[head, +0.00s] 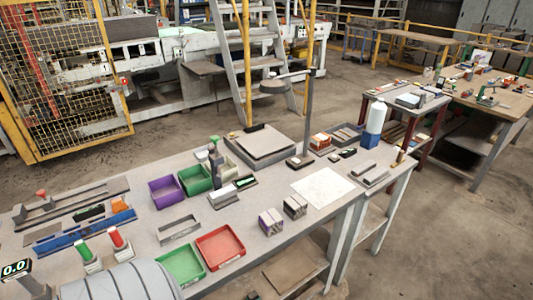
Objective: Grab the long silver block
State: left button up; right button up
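Two long silver-grey blocks lie on the right part of the workbench: one (363,168) slightly behind the other (376,177). They are side by side with a small gap, to the right of a white sheet. I cannot tell which one is the task's long silver block. A hollow grey rectangular frame (180,229) lies flat at the front left, behind the green and red trays. Neither of my grippers shows in the head view.
The workbench (268,185) also holds a purple bin (165,192), green bin (195,180), red tray (220,247), green tray (181,265), two small striped blocks (271,222) (295,206), and a white sheet (323,188). A blue-white bottle (374,125) stands behind the silver blocks.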

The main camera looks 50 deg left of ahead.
aim_at(219, 197)
jog(key=z, duration=0.05)
jog(key=i, duration=2.4)
jog(key=u, duration=2.6)
